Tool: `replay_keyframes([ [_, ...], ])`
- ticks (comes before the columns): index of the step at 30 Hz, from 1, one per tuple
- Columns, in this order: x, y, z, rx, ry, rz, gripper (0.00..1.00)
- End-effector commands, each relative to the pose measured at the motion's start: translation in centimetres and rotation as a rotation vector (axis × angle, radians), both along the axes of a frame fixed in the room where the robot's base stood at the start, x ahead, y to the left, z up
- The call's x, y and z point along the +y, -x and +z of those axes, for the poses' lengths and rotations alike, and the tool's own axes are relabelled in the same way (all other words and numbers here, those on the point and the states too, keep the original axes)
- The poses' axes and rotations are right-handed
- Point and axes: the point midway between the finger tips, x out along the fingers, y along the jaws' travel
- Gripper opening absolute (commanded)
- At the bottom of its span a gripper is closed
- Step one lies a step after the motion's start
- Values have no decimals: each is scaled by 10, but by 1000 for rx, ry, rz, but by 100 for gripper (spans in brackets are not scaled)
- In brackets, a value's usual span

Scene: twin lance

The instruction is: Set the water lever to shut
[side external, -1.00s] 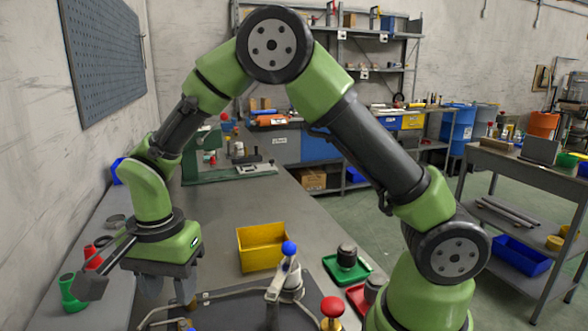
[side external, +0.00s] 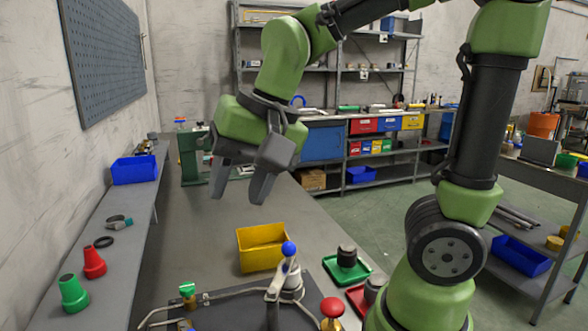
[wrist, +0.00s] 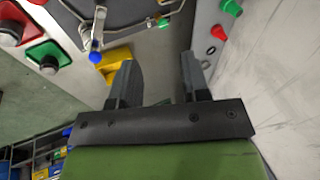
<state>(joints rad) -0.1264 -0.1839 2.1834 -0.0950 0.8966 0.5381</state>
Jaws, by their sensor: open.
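A lever with a blue ball knob (side external: 289,249) stands upright on the dark fixture plate (side external: 235,318) at the front of the bench. The blue knob also shows at the upper left of the wrist view (wrist: 95,57). A smaller green-topped handle (side external: 187,290) stands at the plate's left side. No label tells which one is the water lever. My gripper (side external: 240,192) is open and empty, raised above the bench, its fingers pointing down. In the wrist view its two fingers (wrist: 158,65) are apart, with nothing between them. The knobs are clear of my fingers.
A yellow bin (side external: 262,247) stands just behind the blue-knobbed lever. A red mushroom knob (side external: 332,307) and a green tray (side external: 347,268) are to the right. Red (side external: 94,262) and green (side external: 72,293) cones stand on the left ledge. The bench behind the bin is mostly clear.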

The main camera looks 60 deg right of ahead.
Motion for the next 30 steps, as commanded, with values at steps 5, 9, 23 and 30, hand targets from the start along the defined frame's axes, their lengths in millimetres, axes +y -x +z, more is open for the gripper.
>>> replay_keyframes([
  [5, -7, 24, 12, -88, 23, 82, 42],
  [9, -11, 41, 17, -150, 48, 146, 42],
  [23, -16, 65, 20, -239, 95, 237, 42],
  [30, -16, 65, 20, -239, 95, 237, 42],
])
